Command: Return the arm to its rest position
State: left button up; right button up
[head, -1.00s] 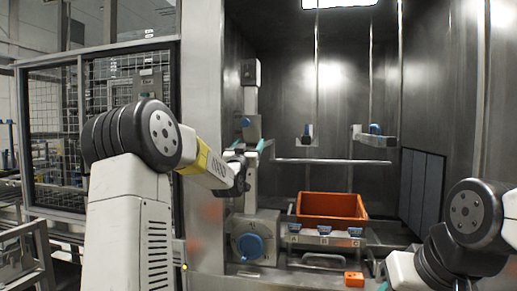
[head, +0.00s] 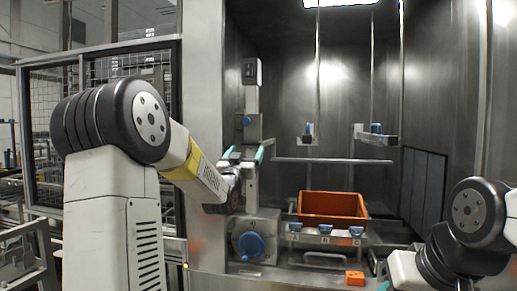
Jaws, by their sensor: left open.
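My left gripper (head: 244,156) is open and empty, its two teal-tipped fingers apart and pointing up and forward. It shows in front of the grey upright column of the machine, and I cannot tell how far it is from it. My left arm is bent, with its big black joint at the left of the head view. My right gripper (head: 383,285) shows only as a teal tip at the bottom edge. The rest of it is cut off, so its opening is hidden.
An orange crate (head: 333,218) sits in the steel chamber behind a ledge with several blue-topped parts. A blue round knob (head: 251,245) is below my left gripper. A small orange block (head: 354,278) lies in front. A mesh fence (head: 45,122) stands at the left.

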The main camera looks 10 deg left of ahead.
pick_arm(q)
jog(key=shift+s, duration=0.2)
jog(key=s+d+f+g, duration=0.2)
jog(key=s+f+g, duration=0.3)
jog(key=s, duration=0.7)
jog(key=s+d+f+g+h, duration=0.1)
jog(key=s+f+g, duration=0.5)
jog(key=s, duration=0.7)
jog(key=s+d+f+g, duration=0.3)
jog(key=s+f+g, duration=0.2)
jog(key=s+f, duration=0.4)
jog(key=s, duration=0.4)
jog(key=shift+d+f, duration=0.25)
jog(key=shift+f, duration=0.05)
